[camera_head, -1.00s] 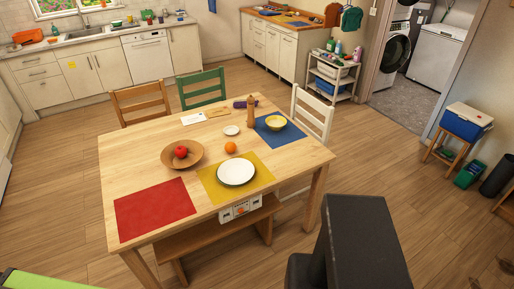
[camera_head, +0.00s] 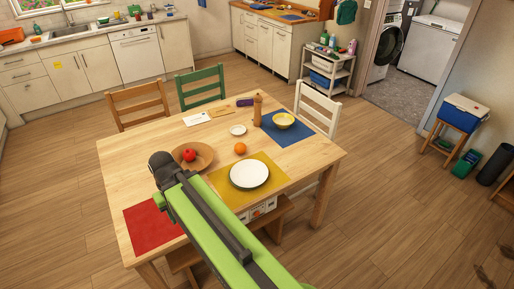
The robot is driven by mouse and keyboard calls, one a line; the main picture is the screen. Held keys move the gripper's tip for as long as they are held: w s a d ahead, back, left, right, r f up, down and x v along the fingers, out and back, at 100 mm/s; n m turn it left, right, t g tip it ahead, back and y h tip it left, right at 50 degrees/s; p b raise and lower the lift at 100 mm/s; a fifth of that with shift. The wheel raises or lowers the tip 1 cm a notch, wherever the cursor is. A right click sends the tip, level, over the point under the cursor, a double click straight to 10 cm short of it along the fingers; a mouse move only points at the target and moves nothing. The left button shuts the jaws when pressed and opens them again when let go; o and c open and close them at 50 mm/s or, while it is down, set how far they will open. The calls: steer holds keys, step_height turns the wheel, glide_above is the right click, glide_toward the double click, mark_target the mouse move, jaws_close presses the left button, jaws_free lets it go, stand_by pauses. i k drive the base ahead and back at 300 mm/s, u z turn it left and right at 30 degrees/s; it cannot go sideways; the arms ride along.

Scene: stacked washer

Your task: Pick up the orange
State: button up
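The orange (camera_head: 240,149) sits on the wooden table (camera_head: 135,150), just behind the white plate (camera_head: 249,174) on the yellow mat. It is right of the wooden bowl (camera_head: 203,158) that holds a red apple (camera_head: 189,155). My green and black arm reaches in from the bottom, over the table's front left part. Its dark far end is in front of the bowl, left of the orange and apart from it in the picture. I cannot make out the gripper's fingers.
A small saucer (camera_head: 238,130), a wooden pepper mill (camera_head: 257,109) and a yellow bowl (camera_head: 284,120) on a blue mat stand behind the orange. Chairs line the far and right sides. A bench (camera_head: 272,226) is at the front.

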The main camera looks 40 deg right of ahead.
mark_target(240, 148)
steer(key=u, duration=0.05)
steer(key=i, duration=1)
steer(key=z, duration=0.05)
